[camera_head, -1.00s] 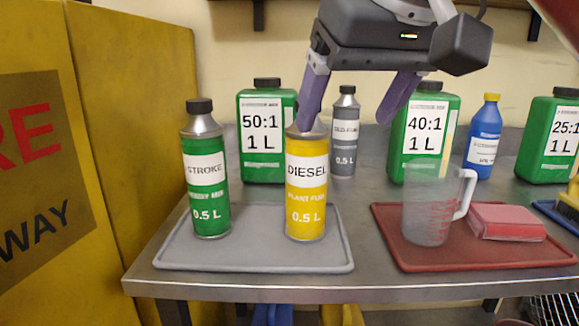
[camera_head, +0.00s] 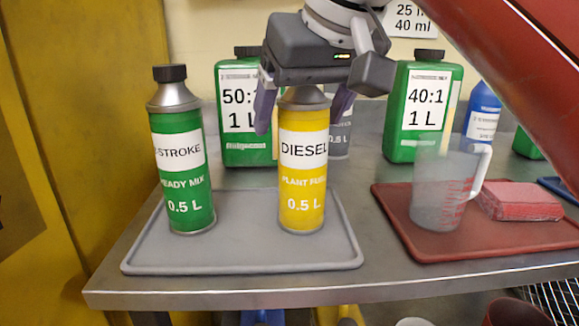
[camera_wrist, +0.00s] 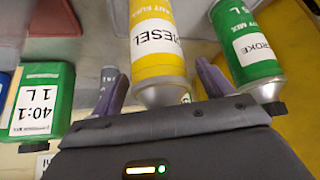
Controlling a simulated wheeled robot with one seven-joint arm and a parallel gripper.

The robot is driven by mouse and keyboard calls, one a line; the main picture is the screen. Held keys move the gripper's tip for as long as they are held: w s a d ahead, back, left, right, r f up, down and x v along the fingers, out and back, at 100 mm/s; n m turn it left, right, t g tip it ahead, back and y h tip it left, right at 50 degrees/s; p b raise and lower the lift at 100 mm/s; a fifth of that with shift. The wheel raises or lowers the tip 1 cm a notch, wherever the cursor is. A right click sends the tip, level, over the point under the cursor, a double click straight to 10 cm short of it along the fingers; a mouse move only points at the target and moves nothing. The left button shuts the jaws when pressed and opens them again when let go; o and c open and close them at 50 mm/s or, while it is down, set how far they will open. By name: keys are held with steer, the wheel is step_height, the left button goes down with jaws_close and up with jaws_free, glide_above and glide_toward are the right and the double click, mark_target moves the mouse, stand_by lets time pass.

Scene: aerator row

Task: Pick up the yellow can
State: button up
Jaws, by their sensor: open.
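The yellow can (camera_head: 303,195) is labelled DIESEL and stands upright on the grey tray (camera_head: 240,262). My gripper (camera_head: 303,112) is open over its top, with one finger on each side of the can's silver neck. In the wrist view the yellow can (camera_wrist: 157,45) points its neck in between the two fingers of my gripper (camera_wrist: 160,88). The fingers appear apart from the can. The can's cap is hidden behind my gripper in the head view.
A green 2-stroke can (camera_head: 183,165) stands left on the same tray. Green jugs (camera_head: 240,150) (camera_head: 415,125) and a grey can (camera_head: 340,140) stand behind. A clear measuring jug (camera_head: 437,200) and a red sponge (camera_head: 520,203) are on the red tray (camera_head: 430,248) at right.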

steer(key=c, duration=1.4)
